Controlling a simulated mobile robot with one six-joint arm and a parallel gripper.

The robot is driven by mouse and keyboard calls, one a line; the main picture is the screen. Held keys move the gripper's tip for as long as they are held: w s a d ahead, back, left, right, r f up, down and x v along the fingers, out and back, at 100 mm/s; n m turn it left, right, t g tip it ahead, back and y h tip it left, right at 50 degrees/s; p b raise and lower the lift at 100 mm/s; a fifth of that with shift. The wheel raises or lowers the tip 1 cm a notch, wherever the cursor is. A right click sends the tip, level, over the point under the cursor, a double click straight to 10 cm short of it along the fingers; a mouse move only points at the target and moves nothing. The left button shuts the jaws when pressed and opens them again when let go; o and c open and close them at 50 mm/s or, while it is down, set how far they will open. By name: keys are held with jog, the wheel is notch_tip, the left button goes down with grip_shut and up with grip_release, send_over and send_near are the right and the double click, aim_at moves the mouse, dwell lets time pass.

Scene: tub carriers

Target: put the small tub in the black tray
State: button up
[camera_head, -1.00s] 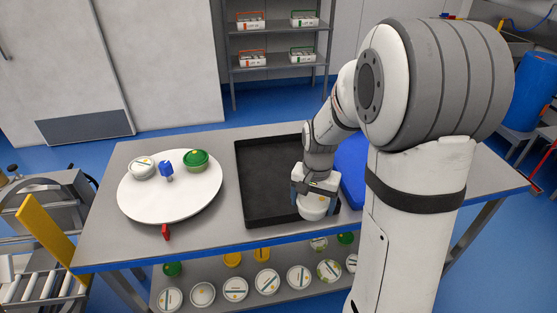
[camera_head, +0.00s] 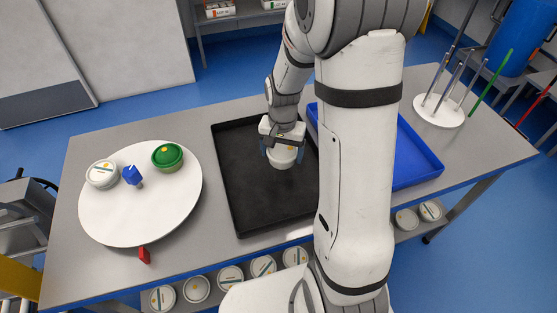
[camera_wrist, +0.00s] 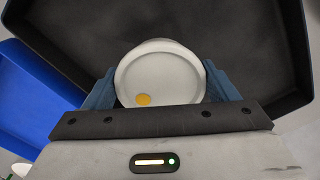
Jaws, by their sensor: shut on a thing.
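My gripper (camera_head: 283,150) is shut on a small white tub (camera_head: 282,160), over the right part of the black tray (camera_head: 245,205). In the wrist view the tub (camera_wrist: 160,75) has a pale lid with a yellow dot, and the two blue fingers press on its sides. The black tray (camera_wrist: 240,40) spreads behind and around it in that view. I cannot tell whether the tub touches the tray floor or hangs just above it. The rest of the tray is empty.
A white round turntable (camera_head: 140,220) at left bears a white tub (camera_head: 102,174), a green tub (camera_head: 168,156) and a blue knob (camera_head: 132,175). A blue tray (camera_head: 415,160) lies right of the black one. A white rod stand (camera_head: 438,112) is farther right. Several tubs sit on the shelf below.

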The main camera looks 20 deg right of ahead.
jog(key=shift+d+f, duration=0.2)
jog(key=shift+f, duration=2.6)
jog(key=shift+f, duration=0.2)
jog(key=o, duration=1.1)
jog(key=shift+c, duration=0.2)
